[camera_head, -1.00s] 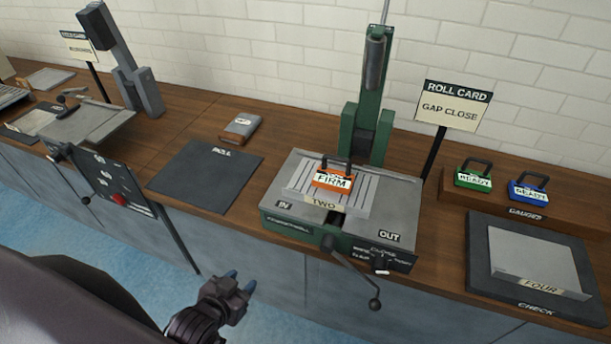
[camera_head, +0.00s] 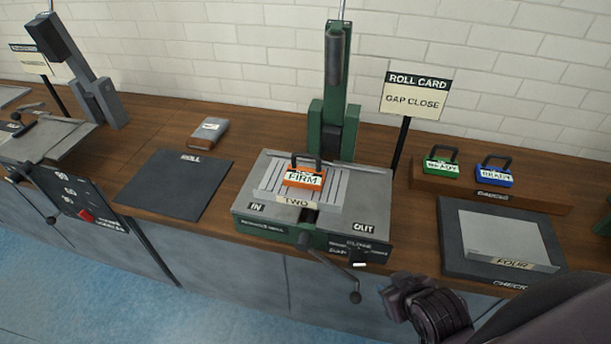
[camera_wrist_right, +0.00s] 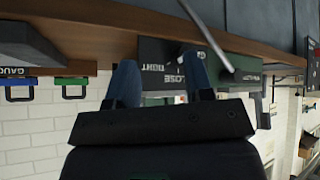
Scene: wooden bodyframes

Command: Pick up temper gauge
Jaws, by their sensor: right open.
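An orange gauge (camera_head: 303,178) labelled FIRM, with a dark handle, sits on the slotted plate marked TWO on the green roll press (camera_head: 330,222). A green gauge (camera_head: 441,167) and a blue gauge (camera_head: 494,177) sit on the wooden GAUGES stand (camera_head: 470,192) at the right. Parts of the green gauge (camera_wrist_right: 71,83) and blue gauge (camera_wrist_right: 20,84) show in the right wrist view. My right gripper (camera_head: 398,291) is in front of the counter, below and right of the press. Its blue fingers (camera_wrist_right: 163,82) are apart and empty, facing the press's control panel. My left gripper is out of view.
A crank handle (camera_head: 355,296) juts from the press front. A GAP CLOSE card (camera_head: 415,98) stands behind it. A CHECK pad (camera_head: 455,255) with a plate marked FOUR lies right. A dark ROLL mat (camera_head: 175,185) lies left, clear on top.

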